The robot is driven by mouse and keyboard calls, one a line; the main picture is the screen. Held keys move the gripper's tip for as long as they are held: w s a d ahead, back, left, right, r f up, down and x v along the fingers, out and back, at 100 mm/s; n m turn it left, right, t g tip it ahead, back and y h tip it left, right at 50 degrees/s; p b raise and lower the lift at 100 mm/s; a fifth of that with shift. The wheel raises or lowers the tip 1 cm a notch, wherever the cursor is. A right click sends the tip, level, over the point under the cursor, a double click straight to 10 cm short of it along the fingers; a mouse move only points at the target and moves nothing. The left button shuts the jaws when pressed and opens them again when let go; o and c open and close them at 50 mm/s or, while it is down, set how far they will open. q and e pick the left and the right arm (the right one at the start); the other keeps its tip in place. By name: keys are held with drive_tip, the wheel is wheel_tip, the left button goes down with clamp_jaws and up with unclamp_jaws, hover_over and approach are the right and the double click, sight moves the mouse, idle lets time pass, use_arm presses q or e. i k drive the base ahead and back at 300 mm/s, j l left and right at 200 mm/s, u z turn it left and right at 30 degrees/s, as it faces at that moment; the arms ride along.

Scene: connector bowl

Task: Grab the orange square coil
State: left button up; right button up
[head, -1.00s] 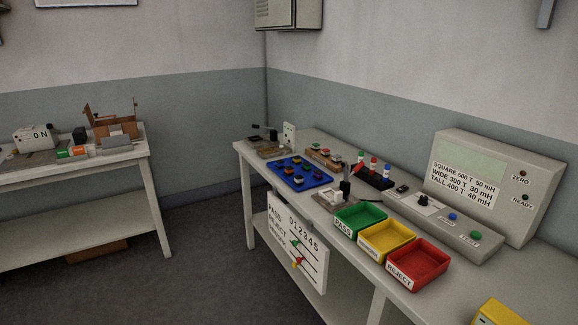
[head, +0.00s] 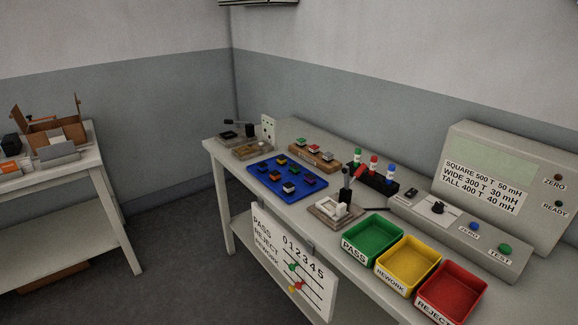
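A blue tray (head: 318,190) lies on the workbench, left of the coloured bins. Several small dark coils with coloured tops stand on it. Some tops look orange, yellow or red, but they are too small to tell which coil is the orange square one. Neither of my grippers is in view, so nothing is seen touching the coils.
A wooden block (head: 315,159) with several coloured pieces stands behind the tray. Green (head: 372,239), yellow (head: 407,264) and red (head: 450,291) bins line the front edge. A grey tester (head: 480,205) stands behind them.

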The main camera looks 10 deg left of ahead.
sight(275, 175)
drive_tip(key=i+j+z, duration=0.2)
drive_tip(key=i+j, duration=0.15)
drive_tip(key=i+j+z, duration=0.2)
drive_tip(key=j, duration=0.25)
drive_tip(key=i+j+z, duration=0.2)
drive_tip(key=i+j, duration=0.15)
drive_tip(key=i+j+z, duration=0.2)
drive_tip(key=j, duration=0.45)
drive_tip(key=i+j+z, duration=0.2)
drive_tip(key=j, duration=0.3)
drive_tip(key=i+j+z, duration=0.25)
drive_tip(key=j, duration=0.35)
drive_tip(key=j+z, duration=0.2)
drive_tip(key=j, duration=0.35)
drive_tip(key=i+j+z, duration=0.2)
drive_tip(key=j, duration=0.45)
drive_tip(key=k+l, duration=0.05)
drive_tip(key=k, duration=0.05)
